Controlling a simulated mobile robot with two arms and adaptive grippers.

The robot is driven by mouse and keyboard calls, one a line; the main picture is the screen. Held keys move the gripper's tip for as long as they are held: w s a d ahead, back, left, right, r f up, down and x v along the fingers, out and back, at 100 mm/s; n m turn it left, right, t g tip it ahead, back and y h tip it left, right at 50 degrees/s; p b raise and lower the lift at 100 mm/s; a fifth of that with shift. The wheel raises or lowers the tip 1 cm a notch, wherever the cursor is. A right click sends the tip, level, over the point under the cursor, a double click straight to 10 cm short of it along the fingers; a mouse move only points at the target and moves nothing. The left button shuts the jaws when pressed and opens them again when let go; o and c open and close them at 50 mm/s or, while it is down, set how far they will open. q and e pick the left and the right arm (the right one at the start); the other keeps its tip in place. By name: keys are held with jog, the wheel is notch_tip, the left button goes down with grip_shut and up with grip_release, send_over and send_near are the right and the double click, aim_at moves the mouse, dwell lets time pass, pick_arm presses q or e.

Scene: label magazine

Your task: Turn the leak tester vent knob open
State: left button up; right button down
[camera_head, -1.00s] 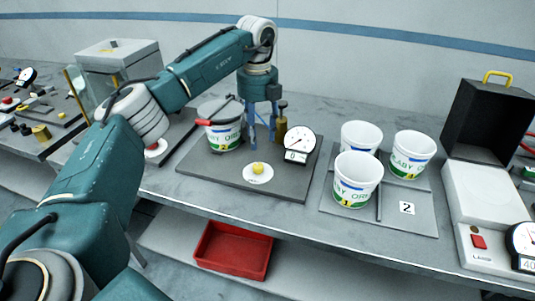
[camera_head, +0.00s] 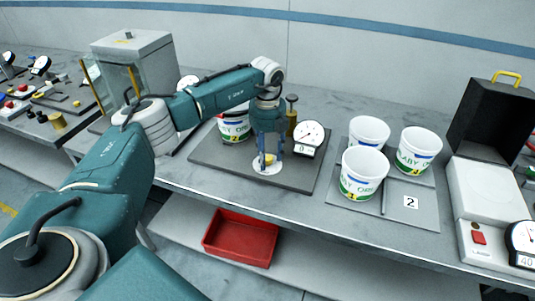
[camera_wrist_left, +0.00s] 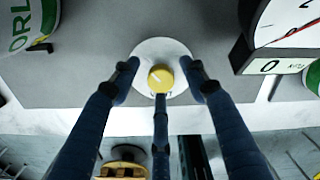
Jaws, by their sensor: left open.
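The yellow vent knob (camera_wrist_left: 161,78) sits on a round white plate (camera_wrist_left: 148,50) on the grey leak tester base (camera_head: 302,178). In the head view the knob (camera_head: 267,159) is partly hidden by my left gripper (camera_head: 268,160), which points down over it. In the left wrist view my left gripper (camera_wrist_left: 160,85) is open, its blue fingers spread around the knob with visible gaps. A white line marks the knob's top. The gauge (camera_head: 308,138) stands right of the gripper and reads 0. My right gripper is not in view.
A labelled tub (camera_head: 234,128) stands on the base behind my left arm. A red bin (camera_head: 241,237) is below the table. A brass post (camera_head: 291,118) rises behind the gauge.

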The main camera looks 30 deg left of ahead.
pick_arm(q)
jog(key=c, duration=0.8)
jog(key=shift+r, duration=0.1)
grip_shut()
jog(key=shift+m, duration=0.4)
jog(key=m+b, duration=0.1)
jog(key=m, duration=0.3)
jog(key=shift+w+m, duration=0.1)
jog(key=shift+m, duration=0.2)
jog(key=m+b, duration=0.1)
jog(key=m, duration=0.4)
jog(key=shift+r, duration=0.1)
jog(key=shift+w+r+m, duration=0.1)
jog(key=shift+m, duration=2.7)
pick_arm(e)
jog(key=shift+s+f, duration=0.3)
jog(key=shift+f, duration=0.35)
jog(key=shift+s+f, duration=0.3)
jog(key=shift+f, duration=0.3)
